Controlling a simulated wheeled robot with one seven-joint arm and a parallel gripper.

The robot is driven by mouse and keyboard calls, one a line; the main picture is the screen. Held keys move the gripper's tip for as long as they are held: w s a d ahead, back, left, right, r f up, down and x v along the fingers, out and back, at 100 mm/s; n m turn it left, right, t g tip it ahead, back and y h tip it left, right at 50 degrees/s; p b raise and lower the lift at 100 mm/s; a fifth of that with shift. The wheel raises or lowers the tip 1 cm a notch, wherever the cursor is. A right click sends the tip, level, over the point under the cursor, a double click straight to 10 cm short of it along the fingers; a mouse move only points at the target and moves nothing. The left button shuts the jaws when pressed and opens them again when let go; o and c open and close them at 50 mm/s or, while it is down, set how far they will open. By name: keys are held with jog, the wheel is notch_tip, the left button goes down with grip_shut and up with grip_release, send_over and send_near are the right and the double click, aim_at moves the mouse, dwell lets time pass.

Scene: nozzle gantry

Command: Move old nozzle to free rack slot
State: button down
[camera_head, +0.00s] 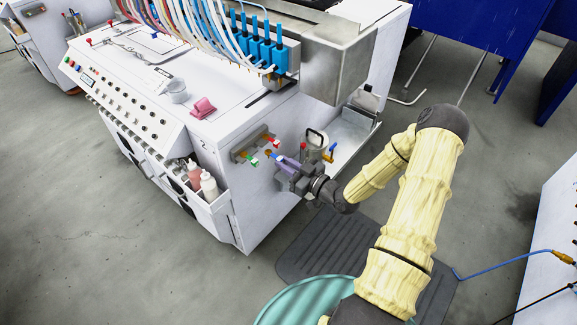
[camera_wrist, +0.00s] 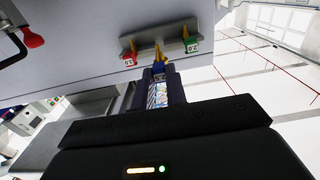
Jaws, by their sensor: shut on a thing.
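The rack (camera_head: 243,155) is a narrow bracket on the white machine's end panel; it also shows in the wrist view (camera_wrist: 174,47). A red-tagged nozzle (camera_wrist: 130,57) and a green-tagged nozzle (camera_wrist: 191,44) sit at its two ends. They show in the head view as red (camera_head: 276,142) and green (camera_head: 254,161). My gripper (camera_wrist: 158,72) is shut on a nozzle (camera_wrist: 158,54) with a brass tip and dark blue body, lined up with the rack's middle. I cannot tell whether its tip is inside a slot. In the head view my gripper (camera_head: 281,161) is close to the rack.
A bottle holder (camera_head: 215,204) hangs on the machine's front. A grey mat (camera_head: 310,257) and a teal round object (camera_head: 300,298) lie below.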

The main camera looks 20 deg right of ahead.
aim_at(272, 154)
jog(key=shift+b+x, duration=0.65)
jog(key=shift+x, duration=2.15)
dwell(2.0)
jog(key=shift+f+b, duration=0.2)
jog(key=shift+b, duration=0.1)
dwell(1.0)
jog(key=c, duration=1.3)
grip_release()
jog(key=shift+c, duration=0.2)
jog(key=v, duration=1.7)
jog(key=shift+s+d, duration=0.15)
jog(key=shift+s, duration=0.1)
